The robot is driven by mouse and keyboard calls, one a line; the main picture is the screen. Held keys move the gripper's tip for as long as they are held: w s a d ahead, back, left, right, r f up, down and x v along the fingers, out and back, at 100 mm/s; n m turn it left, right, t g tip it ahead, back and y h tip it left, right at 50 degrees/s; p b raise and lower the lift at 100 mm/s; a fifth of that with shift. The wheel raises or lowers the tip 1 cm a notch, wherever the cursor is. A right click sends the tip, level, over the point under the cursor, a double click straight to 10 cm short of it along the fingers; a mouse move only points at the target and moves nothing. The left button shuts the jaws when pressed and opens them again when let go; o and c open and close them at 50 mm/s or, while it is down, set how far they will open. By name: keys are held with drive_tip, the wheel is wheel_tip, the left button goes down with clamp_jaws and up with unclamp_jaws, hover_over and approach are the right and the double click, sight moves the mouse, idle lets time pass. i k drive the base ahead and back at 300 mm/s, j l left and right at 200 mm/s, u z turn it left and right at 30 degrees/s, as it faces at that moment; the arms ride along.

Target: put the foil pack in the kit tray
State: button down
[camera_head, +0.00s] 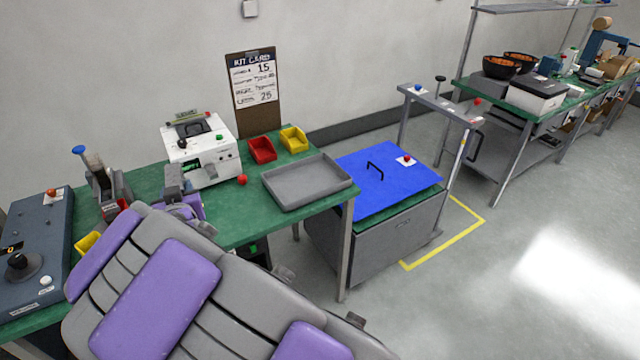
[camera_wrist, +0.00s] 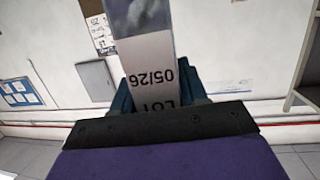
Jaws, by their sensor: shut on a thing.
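The foil pack (camera_wrist: 150,62) is a flat strip, shiny at its far end, with a white label reading "05/26" and "LOT" upside down. My gripper (camera_wrist: 160,88) is shut on it in the wrist view, with the dark fingers on either side of the strip. In the head view my purple and grey arm covers the lower left, and I cannot make out the pack there. The kit tray (camera_head: 306,182) is a shallow grey tray, empty, at the right end of the green bench.
A white machine (camera_head: 201,150), a red bin (camera_head: 262,150) and a yellow bin (camera_head: 294,139) stand behind the tray on the bench (camera_head: 240,226). A grey control box (camera_head: 38,240) is at left. A blue-topped cart (camera_head: 372,180) stands right of the bench; open floor lies beyond.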

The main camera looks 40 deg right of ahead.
sight(307, 183)
drive_tip(key=l+z, duration=0.2)
drive_tip(key=z, duration=0.25)
drive_tip(key=l+z, duration=0.15)
drive_tip(key=z, duration=0.3)
drive_tip(key=i+l+z, duration=0.1)
drive_tip(key=z, duration=0.35)
drive_tip(key=i+l, duration=0.6)
drive_tip(key=l+z, duration=0.05)
drive_tip(key=l, duration=0.1)
